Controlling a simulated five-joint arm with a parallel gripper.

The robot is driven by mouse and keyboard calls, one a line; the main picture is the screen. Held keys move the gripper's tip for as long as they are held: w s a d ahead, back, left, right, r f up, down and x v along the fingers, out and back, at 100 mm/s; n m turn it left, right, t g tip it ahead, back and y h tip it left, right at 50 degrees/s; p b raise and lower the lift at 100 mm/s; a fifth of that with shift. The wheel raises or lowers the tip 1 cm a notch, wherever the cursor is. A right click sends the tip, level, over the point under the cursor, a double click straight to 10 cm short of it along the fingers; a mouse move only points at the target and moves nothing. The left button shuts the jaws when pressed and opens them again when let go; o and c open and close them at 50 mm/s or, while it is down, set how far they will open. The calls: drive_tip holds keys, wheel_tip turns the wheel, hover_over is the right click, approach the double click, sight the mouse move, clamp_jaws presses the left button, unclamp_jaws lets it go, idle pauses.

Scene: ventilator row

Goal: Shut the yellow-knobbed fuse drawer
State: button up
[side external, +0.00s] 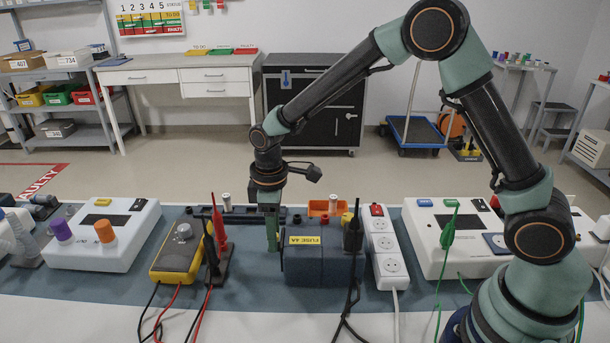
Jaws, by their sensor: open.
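A dark blue box (320,268) with a yellow label (305,240) reading "FUSE 4A" stands on the blue-grey mat (260,292). No drawer front can be made out on its visible side, and I cannot tell how far any drawer is out. A small yellow piece (347,219) shows at its upper right, partly behind a black upright plug or probe; I cannot tell whether it is the knob. My gripper (272,247) points down just left of the box, close to its left end. The jaws are open; I cannot tell whether they touch the box.
A yellow meter (177,256) and red and black probes (219,229) stand left of my gripper. A white power strip (389,254) stands right of the box. White units (110,250) flank the row. An orange tray (322,208) lies behind. Cables hang over the front.

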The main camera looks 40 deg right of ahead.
drive_tip(key=shift+r, duration=2.7)
drive_tip(key=shift+r, duration=0.2)
drive_tip(key=s+d+r+m+t, duration=0.5)
drive_tip(key=s+d+r+m, duration=0.4)
drive_tip(key=s+r, duration=0.3)
drive_tip(key=shift+s+d+r+t, duration=0.3)
drive_tip(key=shift+s+d, duration=0.6)
drive_tip(key=shift+s, duration=0.4)
